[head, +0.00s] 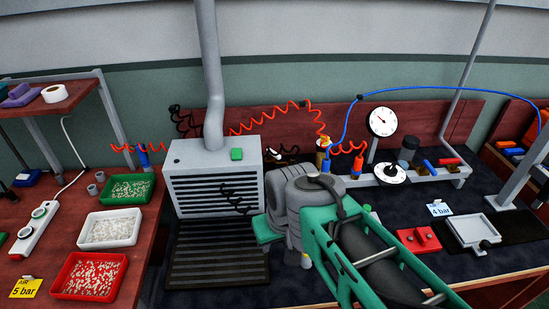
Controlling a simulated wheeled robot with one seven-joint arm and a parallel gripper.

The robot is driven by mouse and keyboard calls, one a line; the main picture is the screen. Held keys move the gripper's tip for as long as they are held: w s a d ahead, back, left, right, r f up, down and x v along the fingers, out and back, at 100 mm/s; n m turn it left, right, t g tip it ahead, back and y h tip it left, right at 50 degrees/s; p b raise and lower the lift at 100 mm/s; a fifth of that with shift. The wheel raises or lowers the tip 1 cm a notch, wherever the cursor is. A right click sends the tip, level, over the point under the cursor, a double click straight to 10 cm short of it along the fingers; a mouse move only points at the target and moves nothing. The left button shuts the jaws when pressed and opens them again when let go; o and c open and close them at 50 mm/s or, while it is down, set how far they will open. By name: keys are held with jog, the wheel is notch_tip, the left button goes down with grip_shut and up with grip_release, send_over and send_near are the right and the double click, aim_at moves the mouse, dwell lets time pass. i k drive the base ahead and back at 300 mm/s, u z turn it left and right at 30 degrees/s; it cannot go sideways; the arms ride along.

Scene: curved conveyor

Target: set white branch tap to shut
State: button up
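On the bench at the back right, a grey manifold (462,172) carries a lever with a blue handle (430,167) and one with a red handle (450,161). I cannot make out a tap with a white handle; it may be hidden behind my arm or too small to tell. A round white dial with a black knob (391,173) sits at the manifold's left part. My green and grey arm reaches in from the bottom right over the middle of the bench. My gripper's fingers do not show.
A grey vented box (215,178) with a pipe stands left of my arm. A pressure gauge (382,121) stands behind the manifold. Coiled red hoses (275,122) and a blue hose (440,90) hang there. A red block (418,239) and a grey tray (472,231) lie at the right.

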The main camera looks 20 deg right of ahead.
aim_at(274, 154)
jog(key=u, duration=1.85)
jog(key=k, duration=0.9)
jog(key=z, duration=1.15)
jog(key=i, duration=0.95)
jog(key=u, duration=0.05)
